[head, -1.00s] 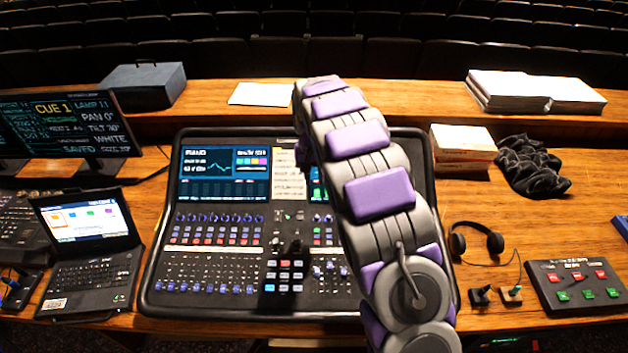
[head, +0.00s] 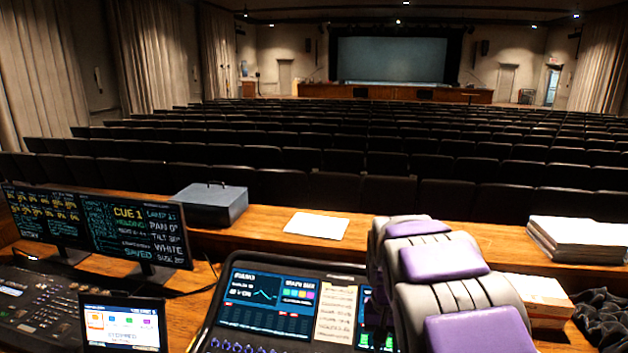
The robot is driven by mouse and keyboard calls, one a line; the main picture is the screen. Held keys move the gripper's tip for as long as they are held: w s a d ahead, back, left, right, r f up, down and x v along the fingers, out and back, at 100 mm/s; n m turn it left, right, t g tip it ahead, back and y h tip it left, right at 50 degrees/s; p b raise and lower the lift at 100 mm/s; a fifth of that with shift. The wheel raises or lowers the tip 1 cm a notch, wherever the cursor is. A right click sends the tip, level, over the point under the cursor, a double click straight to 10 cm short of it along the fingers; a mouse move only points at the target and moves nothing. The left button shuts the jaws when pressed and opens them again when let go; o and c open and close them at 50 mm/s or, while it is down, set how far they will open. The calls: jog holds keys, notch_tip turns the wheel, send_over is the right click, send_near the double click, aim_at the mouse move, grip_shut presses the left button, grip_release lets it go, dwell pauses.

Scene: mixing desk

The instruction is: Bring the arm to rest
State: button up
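My arm, grey with purple pads, rises from the lower right of the head view and reaches over the right part of the mixing desk (head: 231,285). Its end is hidden behind its own links or out of the picture, so my gripper cannot be seen. The desk's left screen (head: 268,300) is lit, and a paper strip with writing lies beside it. The desk's lower part is cut off by the picture's bottom edge.
Two monitors (head: 140,233) and a laptop (head: 122,326) stand at left. A grey case (head: 208,204), a white sheet (head: 317,225) and paper stacks (head: 577,240) lie on the back ledge. A box (head: 545,300) and dark cloth (head: 603,315) are at right. Seat rows lie beyond.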

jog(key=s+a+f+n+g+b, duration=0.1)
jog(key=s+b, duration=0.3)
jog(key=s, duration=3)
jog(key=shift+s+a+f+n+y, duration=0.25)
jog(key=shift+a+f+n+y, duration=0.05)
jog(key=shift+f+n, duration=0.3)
